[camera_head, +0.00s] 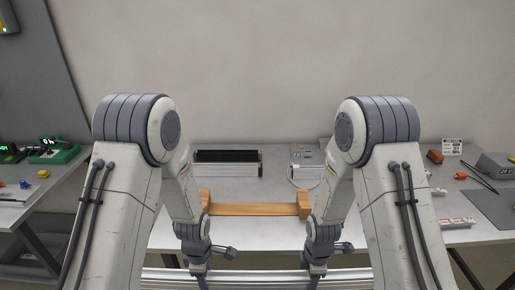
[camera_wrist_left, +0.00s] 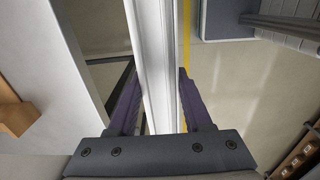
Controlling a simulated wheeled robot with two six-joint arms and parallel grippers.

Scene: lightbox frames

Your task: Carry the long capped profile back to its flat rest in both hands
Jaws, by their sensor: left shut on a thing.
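The long profile (camera_head: 258,274) is a pale silver bar running left to right along the bottom of the head view, in front of the table's near edge. My left gripper (camera_head: 198,272) is shut on it; in the left wrist view the profile (camera_wrist_left: 155,60) runs between my two purple fingers (camera_wrist_left: 157,85). My right gripper (camera_head: 317,271) is at the profile farther right; its fingers are too small to tell whether they are closed. The caps cannot be made out. A wooden rest (camera_head: 257,209) with raised end blocks lies on the table beyond the profile.
A black-topped metal unit (camera_head: 226,163) stands behind the wooden rest. A grey device with a cable (camera_head: 306,174) is to its right, partly behind my right arm. Side tables hold a green meter (camera_head: 54,152) at left and a grey box (camera_head: 495,165) at right.

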